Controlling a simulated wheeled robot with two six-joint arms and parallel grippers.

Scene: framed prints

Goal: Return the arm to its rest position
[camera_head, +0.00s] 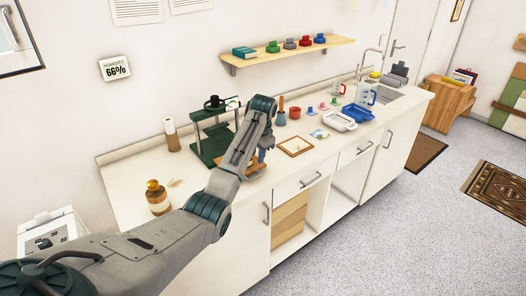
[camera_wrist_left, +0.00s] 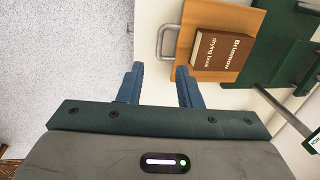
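My left arm (camera_head: 238,150) comes in from the left and reaches over the counter, its forearm raised in front of the green press. In the left wrist view, my left gripper (camera_wrist_left: 160,72) has its two blue fingers well apart with nothing between them. In the head view, the gripper is mostly hidden by the arm. Beyond the fingers, in the wrist view, lies a brown drying book (camera_wrist_left: 222,52) on an orange-brown board (camera_wrist_left: 190,20), beside the green press (camera_wrist_left: 290,40). My right gripper is in neither view.
The green press (camera_head: 205,148) stands close behind my forearm. A brown bottle (camera_head: 157,197) stands near my elbow. A wooden frame (camera_head: 296,146), a white tray (camera_head: 340,121) and a blue tray (camera_head: 358,112) lie to the right. A shelf (camera_head: 290,51) hangs above. The floor (camera_head: 400,235) in front is open.

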